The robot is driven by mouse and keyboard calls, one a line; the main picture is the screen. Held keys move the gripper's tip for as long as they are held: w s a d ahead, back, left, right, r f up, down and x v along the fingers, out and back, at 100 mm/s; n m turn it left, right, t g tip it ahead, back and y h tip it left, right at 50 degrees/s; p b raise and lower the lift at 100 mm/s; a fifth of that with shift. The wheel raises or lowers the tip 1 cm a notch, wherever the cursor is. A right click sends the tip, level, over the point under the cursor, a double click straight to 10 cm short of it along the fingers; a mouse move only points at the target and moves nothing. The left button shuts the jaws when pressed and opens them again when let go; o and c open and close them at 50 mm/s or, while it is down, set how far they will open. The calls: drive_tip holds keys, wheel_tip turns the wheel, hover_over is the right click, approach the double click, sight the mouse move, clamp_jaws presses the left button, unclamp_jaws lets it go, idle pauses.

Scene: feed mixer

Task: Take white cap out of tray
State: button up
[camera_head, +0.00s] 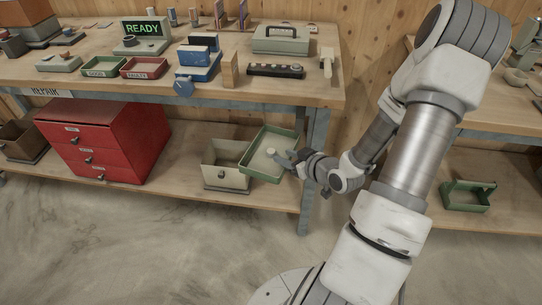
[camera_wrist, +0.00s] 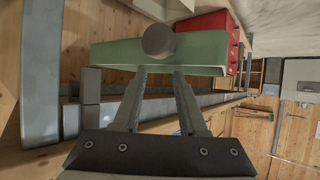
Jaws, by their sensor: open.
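The green tray (camera_head: 262,177) is on the lower shelf, beside and partly overlapping a beige bin in the head view, and looks tilted. The small white cap (camera_head: 271,152) shows inside it. In the wrist view the tray wall (camera_wrist: 205,52) is beyond the fingers, and a round grey-looking end, likely the cap (camera_wrist: 158,40), stands in front of it. My gripper (camera_head: 284,157) reaches in at the tray's right side. In the wrist view my gripper (camera_wrist: 160,73) is open, its fingertips just short of the round end, with nothing visible between them.
The beige bin (camera_head: 215,177) is left of the tray. The bench leg (camera_head: 312,185) stands close to my forearm, and the tabletop (camera_head: 300,92) is above. A red drawer cabinet (camera_head: 105,140) is further left, with free shelf between.

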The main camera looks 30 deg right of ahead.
sight(273, 152)
drive_tip(key=b+x, duration=0.1)
drive_tip(key=x, duration=0.5)
drive_tip(key=shift+a+r+b, duration=0.1)
drive_tip(key=shift+b, duration=0.3)
clamp_jaws()
